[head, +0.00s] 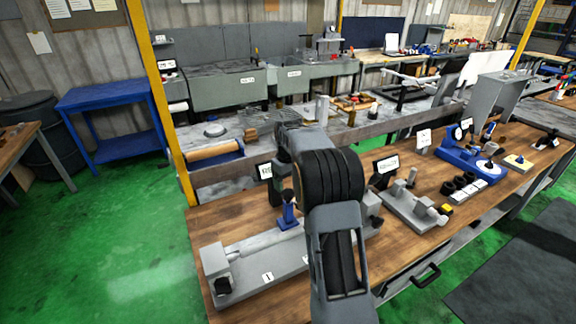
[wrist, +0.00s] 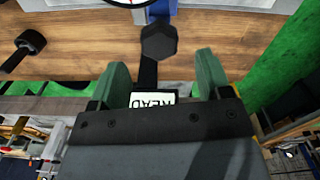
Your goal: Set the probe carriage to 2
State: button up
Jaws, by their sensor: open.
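The blue probe carriage (head: 288,216) sits upright on the long grey bed of the grinder (head: 235,258) in the head view. A white plate marked 1 (head: 268,277) is on the bed's front; a second plate beside my arm is mostly hidden. In the wrist view, part of a blue body (wrist: 232,18) and a dial's edge show at the top. A black faceted knob (wrist: 159,42) stands just beyond and between the fingertips of my gripper (wrist: 161,62). The green fingers are apart, with nothing held. My arm hides the bed's right part in the head view.
A READ sign (wrist: 153,98) shows between the fingers in the wrist view. Right of my arm, a grey fixture (head: 415,207) and a blue device (head: 470,155) stand on the wooden bench (head: 440,238). Another black knob (wrist: 30,41) lies left in the wrist view.

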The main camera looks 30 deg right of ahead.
notch_tip(320, 180, up, 9)
jog(key=shift+b, duration=0.3)
dwell(0.5)
